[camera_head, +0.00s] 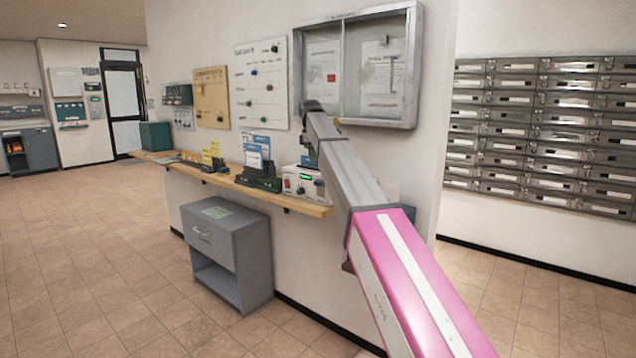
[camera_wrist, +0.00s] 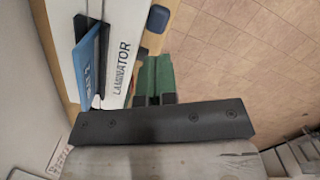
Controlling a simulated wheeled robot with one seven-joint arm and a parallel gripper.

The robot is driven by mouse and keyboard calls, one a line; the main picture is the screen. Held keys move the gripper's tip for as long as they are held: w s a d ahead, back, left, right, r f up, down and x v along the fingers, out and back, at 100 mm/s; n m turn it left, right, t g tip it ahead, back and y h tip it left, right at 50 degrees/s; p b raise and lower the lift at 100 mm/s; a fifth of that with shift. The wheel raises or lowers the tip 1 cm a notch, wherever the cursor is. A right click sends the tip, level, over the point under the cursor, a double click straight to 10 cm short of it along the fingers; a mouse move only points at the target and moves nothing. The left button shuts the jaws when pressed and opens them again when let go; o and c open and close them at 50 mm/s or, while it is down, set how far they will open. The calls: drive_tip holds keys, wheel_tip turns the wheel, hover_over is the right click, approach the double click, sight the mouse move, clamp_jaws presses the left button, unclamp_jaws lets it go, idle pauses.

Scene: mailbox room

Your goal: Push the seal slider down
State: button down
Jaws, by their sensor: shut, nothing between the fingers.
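My gripper (camera_wrist: 154,99) is shut and empty, beside the wooden shelf's front edge near the laminator. A narrow green shape shows at the fingers; I cannot tell whether it is part of them. The white laminator (camera_wrist: 120,60) is at the upper left in the wrist view, its name printed on its side. In the head view, a white device with a small green display and red switch (camera_head: 303,182) stands on the shelf, partly behind my arm. I cannot clearly identify the seal slider. A dark blue rounded part (camera_wrist: 158,18) shows near the laminator; its role is unclear.
The wooden shelf (camera_head: 312,209) carries card holders (camera_head: 213,158) and a black stand (camera_head: 258,179). A grey cabinet (camera_head: 231,255) stands below. A glass-fronted notice case (camera_head: 358,66) hangs above, close to my arm. The tiled floor in front is clear.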

sight(315, 181)
drive_tip(key=shift+f, duration=0.15)
drive_tip(key=shift+d+f, duration=0.2)
drive_tip(key=shift+f, duration=1.5)
drive_tip(key=shift+d+f, duration=0.15)
drive_tip(key=shift+f, duration=1.55)
drive_tip(key=shift+s+f, duration=0.15)
drive_tip(key=shift+f, duration=1.05)
drive_tip(key=shift+s+f, duration=0.1)
drive_tip(key=shift+f, duration=1.05)
drive_tip(key=shift+w+a+r, duration=0.2)
drive_tip(key=shift+a, duration=0.05)
drive_tip(key=shift+w+a+r, duration=0.1)
drive_tip(key=shift+a+r, duration=0.2)
drive_tip(key=shift+a, duration=0.3)
drive_tip(key=shift+w+a+r, duration=0.1)
drive_tip(key=shift+a+r, duration=0.15)
drive_tip(key=shift+a, duration=0.35)
drive_tip(key=shift+r, duration=0.15)
wheel_tip(315, 181, up, 10)
drive_tip(key=a, duration=0.1)
drive_tip(key=shift+r, duration=0.25)
